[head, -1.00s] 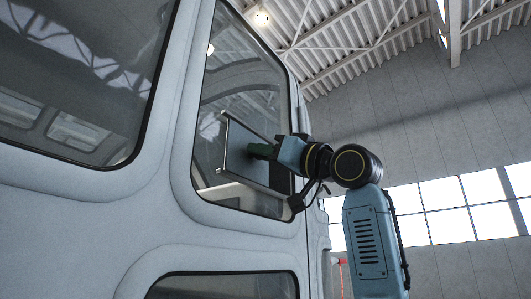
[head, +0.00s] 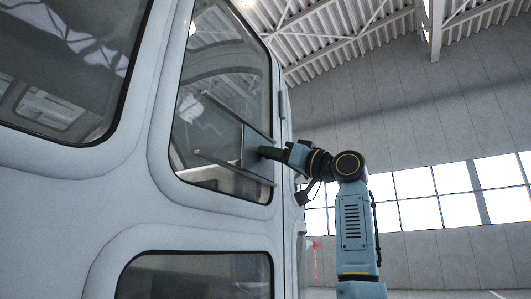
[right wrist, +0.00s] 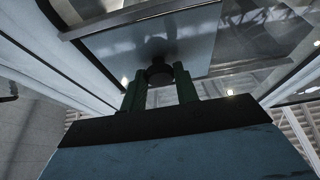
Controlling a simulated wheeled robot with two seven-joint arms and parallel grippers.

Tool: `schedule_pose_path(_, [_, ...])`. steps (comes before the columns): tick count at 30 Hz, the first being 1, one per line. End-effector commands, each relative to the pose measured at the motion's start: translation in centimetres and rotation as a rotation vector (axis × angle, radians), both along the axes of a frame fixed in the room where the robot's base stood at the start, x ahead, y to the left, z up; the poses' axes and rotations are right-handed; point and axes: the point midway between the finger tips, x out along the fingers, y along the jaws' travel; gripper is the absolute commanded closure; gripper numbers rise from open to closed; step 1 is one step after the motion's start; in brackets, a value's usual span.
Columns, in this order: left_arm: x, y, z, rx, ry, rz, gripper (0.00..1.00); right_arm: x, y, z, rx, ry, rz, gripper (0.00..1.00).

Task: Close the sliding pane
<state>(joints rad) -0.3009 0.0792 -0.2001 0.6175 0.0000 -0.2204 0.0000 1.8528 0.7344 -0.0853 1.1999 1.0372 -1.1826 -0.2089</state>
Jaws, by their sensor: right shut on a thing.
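The sliding pane (head: 252,140) is a small, greyish pane set in the helicopter's side window (head: 222,68). It sits at the right part of its two rails, the upper (head: 220,107) and the lower (head: 222,163); the rails' left stretch shows bare of it. My right gripper (head: 263,152) is at the pane's outer face. In the right wrist view its two green fingers (right wrist: 160,78) are shut on a dark round knob (right wrist: 158,70) on the pane (right wrist: 130,48). The knob is hidden in the head view. My left gripper is not in view.
The pale helicopter body (head: 60,215) fills the left side, with another window (head: 60,60) at upper left and a lower window (head: 200,277) below. A red object (head: 316,246) shows beyond its right edge. Open hangar space lies right, before a wall with bright windows (head: 415,185).

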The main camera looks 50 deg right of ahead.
Motion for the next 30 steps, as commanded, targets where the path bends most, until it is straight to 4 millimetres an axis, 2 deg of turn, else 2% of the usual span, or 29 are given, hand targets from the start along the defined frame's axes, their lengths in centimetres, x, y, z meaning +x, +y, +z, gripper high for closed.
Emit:
schedule_pose_path(1, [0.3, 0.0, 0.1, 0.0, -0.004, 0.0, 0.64, -0.2, -0.3, 0.2, 0.005, -0.009, -0.009, 0.69])
schedule_pose_path(6, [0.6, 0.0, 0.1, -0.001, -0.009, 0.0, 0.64, 0.0, -0.1, 0.2, 0.003, -0.006, -0.005, 0.48])
schedule_pose_path(17, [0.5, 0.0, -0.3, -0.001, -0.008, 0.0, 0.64, -0.5, -0.2, -0.2, 0.002, -0.006, -0.003, 0.48])
schedule_pose_path(20, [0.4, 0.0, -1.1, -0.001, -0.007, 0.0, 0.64, -1.7, -0.5, -0.8, 0.001, -0.007, -0.004, 0.48])
schedule_pose_path(30, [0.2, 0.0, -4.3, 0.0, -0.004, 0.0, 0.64, -8.5, -2.2, -3.8, 0.003, -0.009, -0.005, 0.48])
